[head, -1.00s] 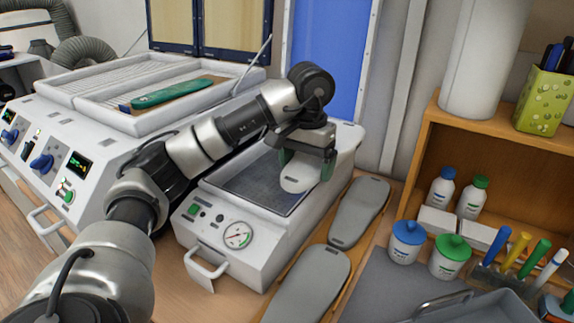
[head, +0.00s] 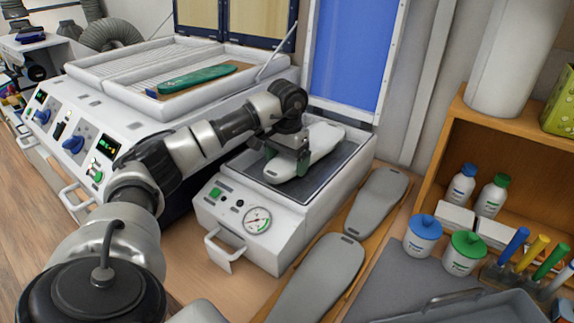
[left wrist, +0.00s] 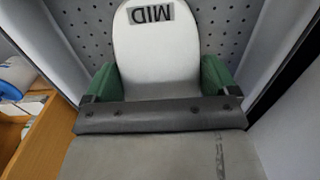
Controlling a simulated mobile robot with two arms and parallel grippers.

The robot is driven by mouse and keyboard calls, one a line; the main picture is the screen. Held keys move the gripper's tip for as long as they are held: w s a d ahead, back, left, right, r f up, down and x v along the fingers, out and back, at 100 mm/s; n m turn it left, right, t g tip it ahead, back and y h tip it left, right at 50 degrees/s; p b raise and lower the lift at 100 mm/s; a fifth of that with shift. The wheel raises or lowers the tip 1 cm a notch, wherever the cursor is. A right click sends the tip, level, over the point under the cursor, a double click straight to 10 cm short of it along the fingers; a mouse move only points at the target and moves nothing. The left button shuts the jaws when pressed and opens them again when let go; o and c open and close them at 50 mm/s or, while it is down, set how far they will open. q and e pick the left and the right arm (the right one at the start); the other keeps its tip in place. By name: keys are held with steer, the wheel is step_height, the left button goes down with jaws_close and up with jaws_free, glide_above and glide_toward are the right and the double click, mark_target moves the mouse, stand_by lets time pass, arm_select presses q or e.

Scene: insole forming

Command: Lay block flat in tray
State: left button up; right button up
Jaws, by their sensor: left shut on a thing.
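The pale grey, sole-shaped block (head: 322,141) is over the tray (head: 322,177) of the small white press, lengthwise and roughly level. I cannot tell whether its underside touches the dark bed. My left gripper (head: 287,158) is shut across the block near its nearer half. In the left wrist view the green fingers of the gripper (left wrist: 160,82) stand on both sides of the block (left wrist: 158,52), which bears the word MID. The perforated tray bed (left wrist: 222,22) shows behind it. The gripper's palm hides the rest of the block. My right gripper is not in view.
The blue-panelled lid (head: 350,55) stands open behind the tray. The press's gauge (head: 257,220) faces front. Two grey sole forms (head: 318,272) (head: 378,200) lie on a wooden board at right. A large white machine (head: 100,125) with a green insole (head: 197,77) is at left.

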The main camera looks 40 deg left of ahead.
arm_select(q)
steer(key=shift+f, duration=1.1)
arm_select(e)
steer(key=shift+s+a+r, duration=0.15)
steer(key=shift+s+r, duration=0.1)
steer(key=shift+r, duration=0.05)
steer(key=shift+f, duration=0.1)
arm_select(q)
steer(key=o, duration=1)
steer(key=shift+f, duration=0.15)
steer(key=shift+c, duration=0.2)
steer(key=shift+r, duration=0.55)
step_height(320, 180, up, 11)
steer(key=b, duration=0.1)
steer(key=shift+r, duration=0.15)
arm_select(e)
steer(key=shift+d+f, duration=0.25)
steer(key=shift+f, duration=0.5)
